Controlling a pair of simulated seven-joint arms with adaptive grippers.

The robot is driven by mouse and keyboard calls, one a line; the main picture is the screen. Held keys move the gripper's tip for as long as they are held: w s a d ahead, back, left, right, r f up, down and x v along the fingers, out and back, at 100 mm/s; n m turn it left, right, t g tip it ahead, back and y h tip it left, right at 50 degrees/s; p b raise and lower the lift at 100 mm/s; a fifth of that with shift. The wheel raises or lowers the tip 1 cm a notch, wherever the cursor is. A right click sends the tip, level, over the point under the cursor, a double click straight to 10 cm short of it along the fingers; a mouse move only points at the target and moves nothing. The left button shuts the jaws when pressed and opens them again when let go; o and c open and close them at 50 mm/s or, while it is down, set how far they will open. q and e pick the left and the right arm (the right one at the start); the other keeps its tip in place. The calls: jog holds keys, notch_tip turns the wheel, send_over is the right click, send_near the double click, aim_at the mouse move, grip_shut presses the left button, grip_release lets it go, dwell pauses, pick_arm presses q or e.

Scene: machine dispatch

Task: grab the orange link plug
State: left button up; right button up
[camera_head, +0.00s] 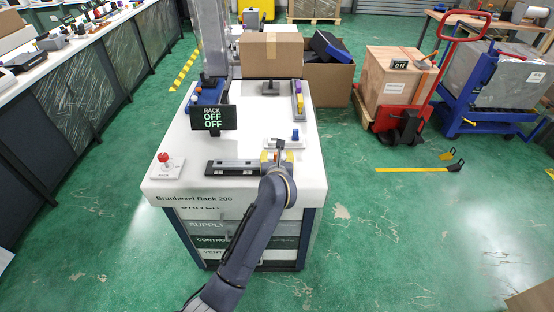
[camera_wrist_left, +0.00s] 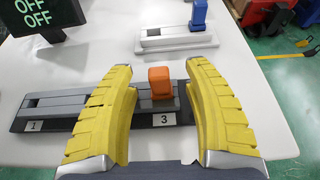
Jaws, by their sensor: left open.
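The orange link plug (camera_wrist_left: 160,84) stands upright in the dark rail (camera_wrist_left: 62,108), near the end labelled 3. My left gripper (camera_wrist_left: 159,70) is open, its yellow fingers on either side of the plug with gaps visible. I cannot tell how far above the plug the fingertips are. In the head view, my left gripper (camera_head: 277,156) is over the right end of the rail (camera_head: 235,167) and hides most of the plug. My right gripper is in neither view.
A light block with a blue plug (camera_wrist_left: 199,14) lies behind the rail; the blue plug also shows in the head view (camera_head: 295,134). A display reading OFF (camera_head: 213,117) and a red-knobbed switch (camera_head: 164,158) are to the left. The white tabletop (camera_head: 250,112) has free room in its middle.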

pick_arm(q)
jog(key=shift+w, duration=0.2)
jog(key=shift+o, duration=0.2)
jog(key=c, duration=1.1)
